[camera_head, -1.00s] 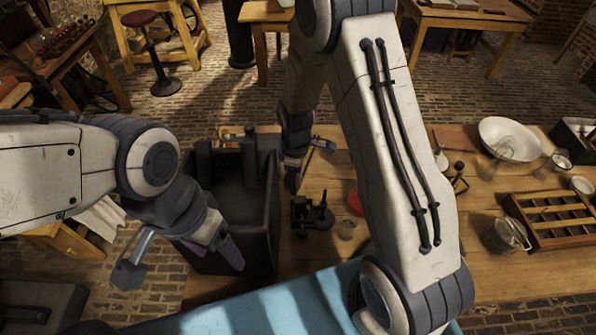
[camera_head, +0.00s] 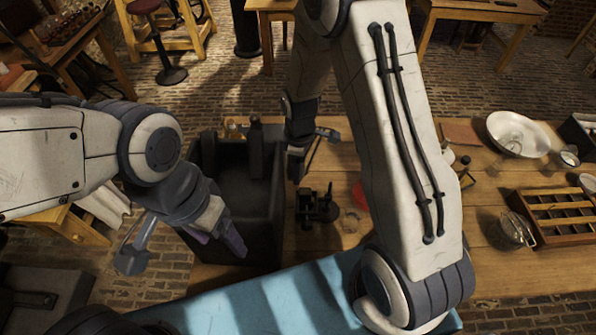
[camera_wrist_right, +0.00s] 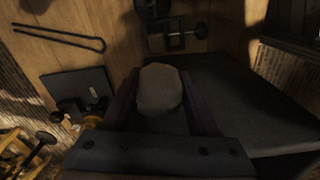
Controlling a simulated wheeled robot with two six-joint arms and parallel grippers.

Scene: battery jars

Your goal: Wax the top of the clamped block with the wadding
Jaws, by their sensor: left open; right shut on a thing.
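My right gripper (camera_head: 296,172) is over the table between the black box and the dark clamp (camera_head: 316,205). In the right wrist view its fingers (camera_wrist_right: 163,98) are shut on a pale rounded wad, the wadding (camera_wrist_right: 160,88). The wadding is not distinguishable in the head view. The clamp also shows in the right wrist view (camera_wrist_right: 178,35), ahead of the wadding and apart from it. I cannot make out the block in it clearly. My left gripper (camera_head: 222,236) is open and empty, in front of the black box.
The deep black box (camera_head: 276,215) stands left of the clamp. A red round thing (camera_head: 359,195) lies right of the clamp. A white bowl (camera_head: 517,134) and a wooden compartment tray (camera_head: 560,240) stand at the right. A blue striped cloth (camera_head: 260,305) covers the front.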

